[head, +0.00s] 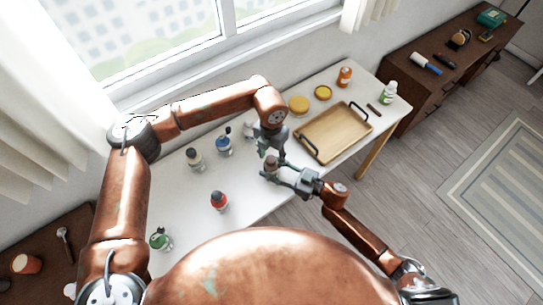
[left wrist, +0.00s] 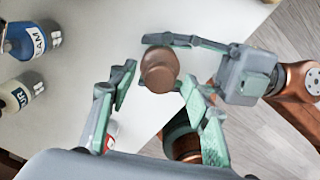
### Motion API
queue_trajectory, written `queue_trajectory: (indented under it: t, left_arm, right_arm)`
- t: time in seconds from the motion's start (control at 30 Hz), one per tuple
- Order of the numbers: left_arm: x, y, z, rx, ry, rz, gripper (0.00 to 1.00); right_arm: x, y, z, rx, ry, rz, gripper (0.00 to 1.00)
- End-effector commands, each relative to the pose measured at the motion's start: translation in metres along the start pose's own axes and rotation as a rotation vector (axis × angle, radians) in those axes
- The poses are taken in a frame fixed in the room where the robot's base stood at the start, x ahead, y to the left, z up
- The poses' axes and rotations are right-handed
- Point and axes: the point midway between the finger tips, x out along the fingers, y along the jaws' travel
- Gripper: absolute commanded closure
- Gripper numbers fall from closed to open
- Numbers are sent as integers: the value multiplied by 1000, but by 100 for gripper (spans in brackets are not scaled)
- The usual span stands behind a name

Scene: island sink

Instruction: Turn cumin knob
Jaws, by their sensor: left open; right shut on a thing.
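A jar with a round brown knob, likely the cumin, shows in the head view (head: 270,163) above the white table's front edge. In the left wrist view the brown knob (left wrist: 159,72) is seen from above; it hides the jar's body and any label. My right gripper (head: 277,174) is shut on the jar from the right; its finger also shows beside the knob in the left wrist view (left wrist: 186,58). My left gripper (head: 268,149) is open just above the knob. In the left wrist view its fingers (left wrist: 156,95) stand apart on either side, with no clear contact.
On the white table (head: 245,200) stand blue (head: 224,144), dark-topped (head: 194,158), red (head: 219,200) and green (head: 160,238) bottles. A wooden tray (head: 335,133) with dark handles lies to the right. Yellow lids (head: 299,104) and an orange bottle (head: 344,76) are behind it.

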Motion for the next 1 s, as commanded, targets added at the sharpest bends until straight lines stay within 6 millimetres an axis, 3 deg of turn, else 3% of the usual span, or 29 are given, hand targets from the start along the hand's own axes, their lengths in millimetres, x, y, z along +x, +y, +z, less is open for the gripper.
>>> queue_trajectory:
  t: [0.2, 0.8, 1.0]
  left_arm:
    - [0, 0, 0, 0, 0, 0, 57]
    - [0, 0, 0, 0, 0, 1, 98]
    - [-1, 0, 0, 71, -1, 2, 98]
  right_arm:
    - [0, 0, 0, 0, 0, 0, 87]
    - [0, 0, 0, 0, 0, 0, 87]
    - [0, 0, 0, 0, 0, 0, 87]
